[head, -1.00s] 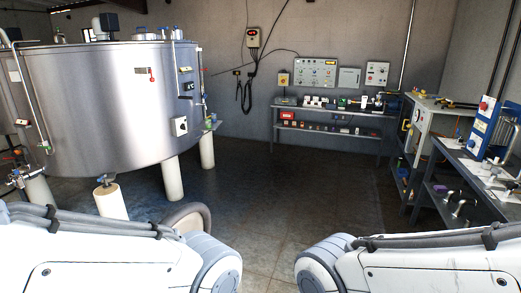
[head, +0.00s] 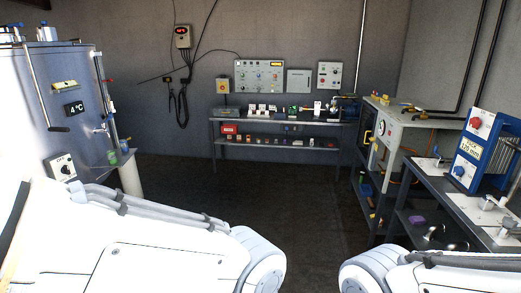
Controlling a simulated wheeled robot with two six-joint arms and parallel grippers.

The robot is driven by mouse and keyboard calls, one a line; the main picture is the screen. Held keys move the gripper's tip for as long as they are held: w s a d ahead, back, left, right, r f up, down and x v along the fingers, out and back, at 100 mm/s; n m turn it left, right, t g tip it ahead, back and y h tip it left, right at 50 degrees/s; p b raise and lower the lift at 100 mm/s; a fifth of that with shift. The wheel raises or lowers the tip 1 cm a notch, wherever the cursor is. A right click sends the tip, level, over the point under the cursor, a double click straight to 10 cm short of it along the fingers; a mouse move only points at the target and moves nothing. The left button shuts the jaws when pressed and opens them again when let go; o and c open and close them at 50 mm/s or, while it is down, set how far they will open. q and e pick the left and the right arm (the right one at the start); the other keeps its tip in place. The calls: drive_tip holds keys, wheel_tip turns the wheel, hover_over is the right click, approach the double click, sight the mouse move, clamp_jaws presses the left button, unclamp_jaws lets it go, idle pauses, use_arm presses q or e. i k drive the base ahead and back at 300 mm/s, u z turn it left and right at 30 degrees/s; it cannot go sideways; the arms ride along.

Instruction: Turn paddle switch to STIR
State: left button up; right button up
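A white switch box with a dark knob (head: 62,167) is mounted on the side of the steel tank (head: 62,100) at the left. It may be the paddle switch, but its markings are too small to read and I cannot tell its setting. A dark display reading 4 °C (head: 74,108) sits above it on the tank. My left arm covers the lower part of the tank. Only white links of my two arms show along the bottom, and neither gripper is in view.
A shelf bench (head: 285,119) with small parts stands at the back wall below a grey control panel (head: 259,76). A dark workbench (head: 418,174) with a blue plate unit (head: 483,142) runs along the right. The floor (head: 240,195) between is clear.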

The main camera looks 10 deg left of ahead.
sight(65, 170)
drive_tip(key=u, duration=0.15)
drive_tip(key=i, duration=1.85)
drive_tip(key=u, duration=1.25)
drive_tip(key=i, duration=1.35)
drive_tip(key=u, duration=1.05)
drive_tip(key=i, duration=0.25)
drive_tip(key=u, duration=0.05)
